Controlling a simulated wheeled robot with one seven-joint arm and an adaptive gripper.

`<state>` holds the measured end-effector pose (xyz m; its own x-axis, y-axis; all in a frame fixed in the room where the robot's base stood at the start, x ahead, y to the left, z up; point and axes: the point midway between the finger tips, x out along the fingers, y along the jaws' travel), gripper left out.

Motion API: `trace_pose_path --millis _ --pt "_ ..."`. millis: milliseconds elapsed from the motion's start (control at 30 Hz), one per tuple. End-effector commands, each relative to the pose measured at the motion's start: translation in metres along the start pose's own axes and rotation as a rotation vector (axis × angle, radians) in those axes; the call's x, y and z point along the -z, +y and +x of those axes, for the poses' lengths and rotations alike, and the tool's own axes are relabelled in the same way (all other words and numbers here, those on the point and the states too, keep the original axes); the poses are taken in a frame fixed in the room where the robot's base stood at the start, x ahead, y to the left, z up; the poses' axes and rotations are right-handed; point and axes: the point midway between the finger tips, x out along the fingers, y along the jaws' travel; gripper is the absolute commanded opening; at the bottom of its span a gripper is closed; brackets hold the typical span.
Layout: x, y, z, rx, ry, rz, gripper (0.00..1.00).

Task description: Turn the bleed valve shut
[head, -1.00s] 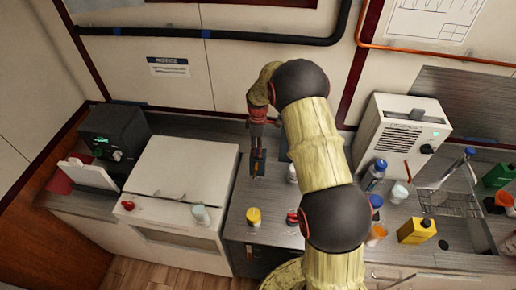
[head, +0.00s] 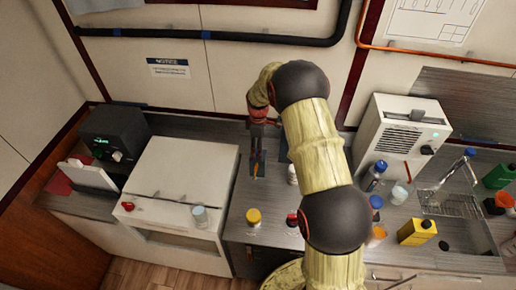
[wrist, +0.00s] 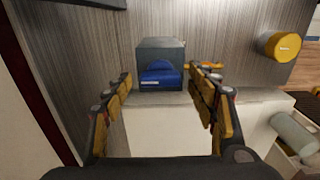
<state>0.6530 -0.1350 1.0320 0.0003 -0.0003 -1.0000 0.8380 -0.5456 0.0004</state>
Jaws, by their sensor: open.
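A small grey block (wrist: 160,52) with a blue handle (wrist: 164,80) on its face shows in the wrist view; it appears to be the bleed valve. The handle's bar lies roughly crosswise in that picture, with a rounded blue hub behind it. My gripper (wrist: 165,92) is open, one yellow-padded finger on each side of the handle. No clear contact between fingers and handle shows. In the head view my gripper (head: 258,167) points down over the worktop, just right of the white appliance. The valve is largely hidden there by the fingers and arm.
A yellow-capped jar (head: 253,217) stands on the worktop near the gripper, also in the wrist view (wrist: 281,46). Several bottles and a sink lie to the right.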

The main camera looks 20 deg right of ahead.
Motion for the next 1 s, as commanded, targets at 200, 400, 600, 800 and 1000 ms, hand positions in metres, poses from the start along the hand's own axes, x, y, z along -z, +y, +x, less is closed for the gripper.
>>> trace_pose_path --millis 200,400,600,800,1000 --pt "0.0 0.0 -0.002 0.0 0.0 0.0 0.58" --pt "0.001 0.001 -0.025 -0.004 0.002 0.0 0.58" --pt "0.0 0.001 -0.066 -0.003 0.001 0.0 0.58" --pt "0.0 0.001 -0.1 -0.001 0.0 0.0 0.58" --pt "0.0 0.001 -0.117 0.0 0.0 0.0 0.58"
